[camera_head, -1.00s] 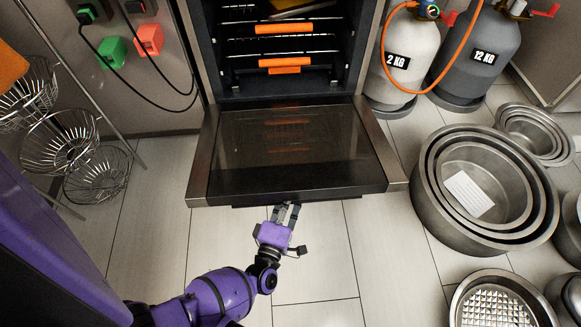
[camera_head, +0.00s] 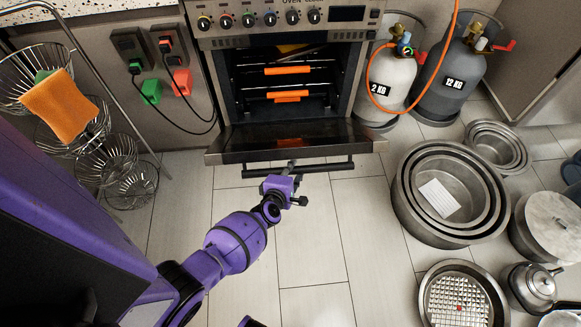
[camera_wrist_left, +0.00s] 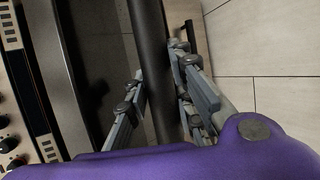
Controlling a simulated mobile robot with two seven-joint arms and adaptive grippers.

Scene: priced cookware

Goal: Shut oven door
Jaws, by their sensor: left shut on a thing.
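The oven (camera_head: 290,80) stands at the top middle of the head view, with orange-trimmed racks inside. Its door (camera_head: 290,138) is hinged down, open, and shows foreshortened, with a dark bar handle (camera_head: 330,168) along its outer edge. My left gripper (camera_head: 289,167) reaches the handle from below, near its middle. In the left wrist view my left gripper's fingers (camera_wrist_left: 158,95) lie on both sides of the handle (camera_wrist_left: 152,60), shut on it. The fingertips are partly hidden in the head view. My right gripper is not in view.
Two gas cylinders (camera_head: 391,75) (camera_head: 450,80) stand right of the oven. Nested pans (camera_head: 405,205) and a kettle (camera_head: 533,283) sit on the floor at right. Wire baskets (camera_head: 105,155) and an orange cloth (camera_head: 60,105) are at left. The tiled floor before the door is clear.

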